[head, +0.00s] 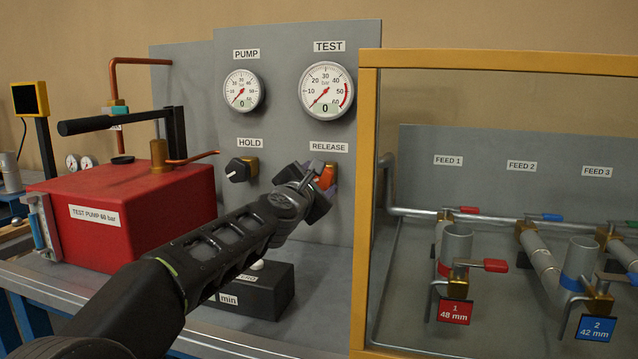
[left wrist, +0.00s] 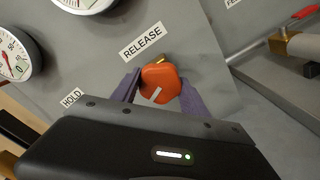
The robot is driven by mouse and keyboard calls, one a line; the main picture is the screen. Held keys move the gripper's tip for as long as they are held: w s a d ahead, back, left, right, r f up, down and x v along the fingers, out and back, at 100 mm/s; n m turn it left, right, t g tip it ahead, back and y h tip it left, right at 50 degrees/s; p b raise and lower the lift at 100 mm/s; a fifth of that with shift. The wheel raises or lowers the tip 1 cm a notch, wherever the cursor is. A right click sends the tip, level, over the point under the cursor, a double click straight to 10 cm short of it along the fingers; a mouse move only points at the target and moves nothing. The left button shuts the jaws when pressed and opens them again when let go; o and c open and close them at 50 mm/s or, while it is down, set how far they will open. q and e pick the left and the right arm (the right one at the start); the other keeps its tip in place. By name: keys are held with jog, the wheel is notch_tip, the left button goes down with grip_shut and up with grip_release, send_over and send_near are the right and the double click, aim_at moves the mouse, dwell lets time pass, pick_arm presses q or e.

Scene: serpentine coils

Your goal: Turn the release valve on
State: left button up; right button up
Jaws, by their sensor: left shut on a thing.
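The release valve is an orange knob (left wrist: 160,82) with a white mark, on a brass stem under the RELEASE label (left wrist: 143,41). In the head view the orange knob (head: 325,177) is partly hidden by my gripper. My left gripper (head: 318,182) is at the panel with its fingers around the knob. In the left wrist view, its two purple-grey fingers (left wrist: 160,92) sit on either side of the knob, shut on it. The white mark runs at a slant in that view. My right gripper is not in view.
A black HOLD knob (head: 240,169) sits left of the release valve. PUMP (head: 243,90) and TEST (head: 326,89) gauges above both read 0. A red test pump (head: 130,215) stands at left. A yellow-framed case (head: 368,200) with feed pipes stands close on the right.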

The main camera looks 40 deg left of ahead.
pick_arm(q)
jog(key=shift+n, duration=0.5)
jog(key=o, duration=1.4)
jog(key=shift+v, duration=3.9)
jog(key=shift+p, duration=0.35)
